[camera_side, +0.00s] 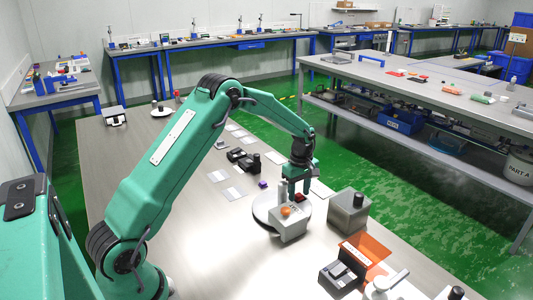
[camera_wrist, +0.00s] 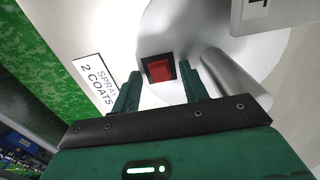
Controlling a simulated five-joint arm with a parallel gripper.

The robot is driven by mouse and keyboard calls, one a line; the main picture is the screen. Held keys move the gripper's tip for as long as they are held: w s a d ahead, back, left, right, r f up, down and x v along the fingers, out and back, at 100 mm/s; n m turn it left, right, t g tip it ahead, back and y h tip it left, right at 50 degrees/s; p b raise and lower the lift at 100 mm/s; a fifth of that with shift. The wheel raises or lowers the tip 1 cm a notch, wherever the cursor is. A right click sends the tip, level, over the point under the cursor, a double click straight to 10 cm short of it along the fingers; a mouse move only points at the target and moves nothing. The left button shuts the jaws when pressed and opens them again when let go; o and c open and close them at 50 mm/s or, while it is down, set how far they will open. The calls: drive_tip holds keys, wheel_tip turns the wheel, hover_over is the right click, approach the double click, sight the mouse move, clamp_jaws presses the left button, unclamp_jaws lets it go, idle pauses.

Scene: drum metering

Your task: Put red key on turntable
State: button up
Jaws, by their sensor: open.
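The red key (camera_wrist: 159,70) is a red square in a dark frame. In the wrist view it lies on the pale round turntable (camera_wrist: 160,20), near the rim. In the side view the key (camera_side: 300,197) shows as a small red patch below my gripper (camera_side: 298,190). In the wrist view my gripper (camera_wrist: 159,66) is open, with one green finger on each side of the key. I cannot tell whether the fingers touch it. The turntable (camera_side: 260,206) in the side view is partly hidden by a grey block and my gripper.
The grey block with an orange top (camera_side: 285,212) and a metal cylinder (camera_wrist: 235,78) stand close to my gripper. A "SPRAY 2 COATS" card (camera_wrist: 98,83) lies beside the turntable. A grey box (camera_side: 347,214) stands to the right. The bench's near middle (camera_side: 200,245) is clear.

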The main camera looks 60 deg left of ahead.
sight(299, 195)
wheel_tip(299, 195, up, 12)
drive_tip(key=shift+r, duration=0.15)
idle(0.6)
idle(0.4)
drive_tip(key=s+d+r+m+t, duration=0.2)
drive_tip(key=s+d+r+m, duration=0.3)
drive_tip(key=s, duration=0.3)
drive_tip(key=s+d+r+m+t, duration=0.1)
drive_tip(key=s+d+r+m, duration=0.3)
drive_tip(key=s+r, duration=0.35)
drive_tip(key=s+d+f+m+t, duration=0.1)
drive_tip(key=s+m, duration=0.3)
drive_tip(key=s, duration=0.4)
drive_tip(key=s+d+f+m+t, duration=0.1)
drive_tip(key=s+d+m, duration=0.2)
drive_tip(key=s+m, duration=0.2)
drive_tip(key=s, duration=0.2)
drive_tip(key=shift+s+d+t, duration=0.25)
drive_tip(key=shift+s+t, duration=0.05)
drive_tip(key=shift+s, duration=0.05)
